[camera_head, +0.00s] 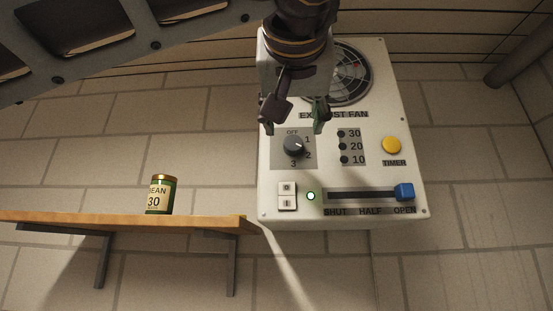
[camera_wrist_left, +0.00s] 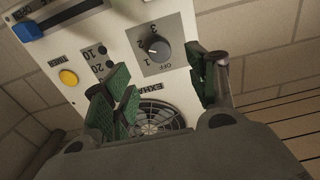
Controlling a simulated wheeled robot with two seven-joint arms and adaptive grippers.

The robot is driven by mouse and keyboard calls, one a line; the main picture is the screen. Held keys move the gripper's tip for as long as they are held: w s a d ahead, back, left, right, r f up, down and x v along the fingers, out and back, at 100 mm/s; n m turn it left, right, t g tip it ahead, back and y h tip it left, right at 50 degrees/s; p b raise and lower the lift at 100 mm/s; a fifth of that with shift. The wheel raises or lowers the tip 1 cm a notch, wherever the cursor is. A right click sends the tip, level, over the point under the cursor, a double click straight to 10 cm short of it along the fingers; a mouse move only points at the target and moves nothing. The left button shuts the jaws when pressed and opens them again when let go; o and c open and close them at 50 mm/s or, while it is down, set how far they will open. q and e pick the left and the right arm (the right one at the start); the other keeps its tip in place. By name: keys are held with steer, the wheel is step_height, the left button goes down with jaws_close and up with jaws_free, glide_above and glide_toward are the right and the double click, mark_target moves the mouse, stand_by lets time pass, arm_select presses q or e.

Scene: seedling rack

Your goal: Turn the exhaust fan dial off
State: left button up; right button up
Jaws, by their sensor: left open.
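The exhaust fan dial (camera_head: 293,145) is a dark round knob on a grey square, marked OFF at the top, then 1, 2 and 3 clockwise. Its light mark points right, toward the 1 and 2 side; I cannot tell exactly which number. The dial also shows in the left wrist view (camera_wrist_left: 159,49), between and beyond the fingertips. My left gripper (camera_head: 295,120) is open, with green-padded fingers, just above the dial in the head view. In the left wrist view, the gripper (camera_wrist_left: 164,80) is empty and its fingers are apart from the dial. My right gripper is not in view.
The white panel (camera_head: 385,75) carries a fan grille (camera_head: 358,72), a yellow timer button (camera_head: 391,145), a blue slider (camera_head: 404,192) at OPEN, a lit green lamp (camera_head: 311,196) and a white switch (camera_head: 287,195). A wooden shelf (camera_head: 110,220) with a can (camera_head: 161,195) is at left.

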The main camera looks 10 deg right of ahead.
mark_target(293, 143)
arm_select(q)
steer(key=p+x, duration=0.2)
steer(key=x, duration=0.8)
steer(key=c, duration=1)
steer(key=shift+c, duration=0.2)
